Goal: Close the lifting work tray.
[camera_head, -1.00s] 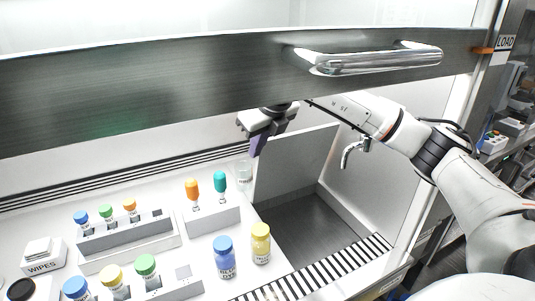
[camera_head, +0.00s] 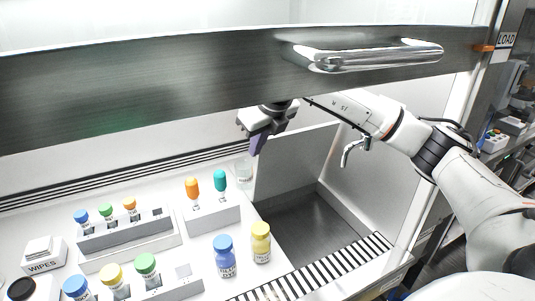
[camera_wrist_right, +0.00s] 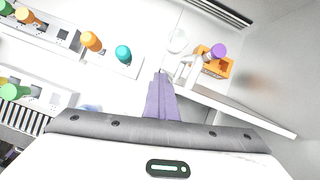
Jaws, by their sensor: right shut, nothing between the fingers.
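The lifting work tray (camera_head: 297,162) is a pale panel standing raised at the left and back side of an open recess (camera_head: 312,222) in the hood's work surface. Its edge also shows in the right wrist view (camera_wrist_right: 245,111), to the right of the fingers. My right gripper (camera_head: 257,143) is shut and empty, with its purple fingers beside the panel's upper left end. In the right wrist view, its fingertips (camera_wrist_right: 161,76) lie close to a white handle-like bracket (camera_wrist_right: 188,72) by the panel; I cannot tell whether they touch. My left gripper is not in view.
The hood sash (camera_head: 150,94) with its metal handle (camera_head: 370,57) crosses above. Blue (camera_head: 224,257) and yellow (camera_head: 261,243) bottles stand left of the recess. Racks with capped vials (camera_head: 125,237) are farther left. A clear cup (camera_head: 243,170) stands below the gripper. A tap (camera_head: 354,150) is at the right.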

